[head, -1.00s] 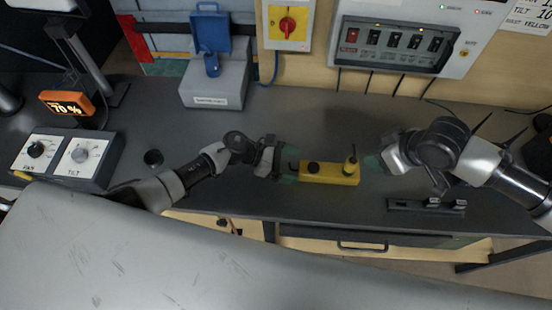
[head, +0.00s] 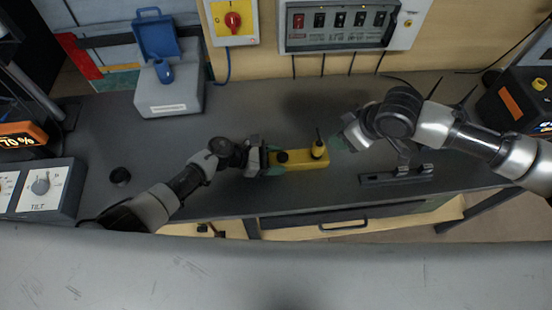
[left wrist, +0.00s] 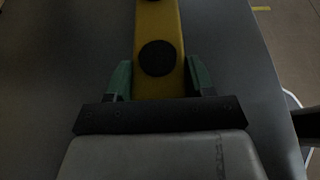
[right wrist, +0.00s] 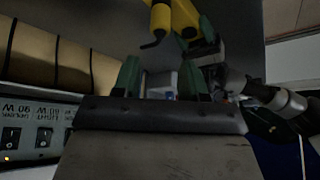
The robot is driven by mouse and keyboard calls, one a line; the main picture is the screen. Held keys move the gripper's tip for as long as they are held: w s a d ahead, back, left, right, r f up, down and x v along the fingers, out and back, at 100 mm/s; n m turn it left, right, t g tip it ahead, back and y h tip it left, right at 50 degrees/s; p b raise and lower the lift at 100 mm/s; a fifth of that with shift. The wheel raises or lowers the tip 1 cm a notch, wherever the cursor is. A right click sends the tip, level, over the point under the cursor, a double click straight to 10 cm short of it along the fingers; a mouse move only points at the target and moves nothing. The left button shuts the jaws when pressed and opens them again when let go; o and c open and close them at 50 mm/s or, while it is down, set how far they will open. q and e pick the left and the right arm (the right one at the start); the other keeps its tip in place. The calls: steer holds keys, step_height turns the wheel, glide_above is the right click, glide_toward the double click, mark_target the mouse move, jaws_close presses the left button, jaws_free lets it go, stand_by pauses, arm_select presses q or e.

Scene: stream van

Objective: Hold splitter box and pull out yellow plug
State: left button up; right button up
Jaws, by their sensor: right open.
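The yellow splitter box (head: 300,161) lies on the dark worktop, with a round black socket (head: 282,157) near its left end. The yellow plug (head: 318,150) stands upright at its right end, a short black cable rising from its top. My left gripper (head: 268,160) is at the box's left end. In the left wrist view its green fingers (left wrist: 160,80) lie close along both sides of the box (left wrist: 158,20), shut on it. My right gripper (head: 340,144) is open and empty, just right of the plug and apart from it. The plug (right wrist: 160,18) also shows in the right wrist view, beyond the fingertips.
A black rail-like holder (head: 397,176) lies on the worktop right of the box, under my right arm. A grey case with a blue padlock-like part (head: 168,98) stands behind at left. A switch panel (head: 340,25) is on the back wall. The worktop behind the box is mostly clear.

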mark_target(320, 143)
arm_select(q)
steer(key=shift+c, duration=1.5)
arm_select(e)
steer(key=o, duration=0.4)
steer(key=shift+w+a, duration=0.1)
steer(key=shift+w, duration=0.05)
steer(key=w+a+m+h, duration=0.1)
steer(key=m, duration=0.1)
steer(key=w+a+m, duration=0.1)
steer(key=m, duration=0.2)
steer(key=w+m+h, duration=0.1)
steer(key=m, duration=0.1)
steer(key=shift+w+a+r+g+h, duration=0.15)
steer(key=shift+a+g+h, duration=0.15)
steer(key=shift+a+g, duration=0.1)
steer(key=m, duration=0.2)
steer(key=shift+w+a+m+h, duration=0.2)
steer(key=shift+a+m+h, duration=0.1)
steer(key=shift+m, duration=0.1)
steer(key=shift+a+r+m+g+h, duration=0.1)
steer(key=shift+a+m+g+h, duration=0.15)
steer(key=shift+m+g, duration=0.6)
steer(key=m, duration=0.4)
steer(key=shift+s+a+g+h, duration=0.15)
steer(key=shift+s+g+h, duration=0.15)
steer(key=shift+g+h, duration=0.05)
steer(key=shift+f, duration=0.2)
step_height(320, 143, down, 12)
steer(key=shift+r, duration=0.25)
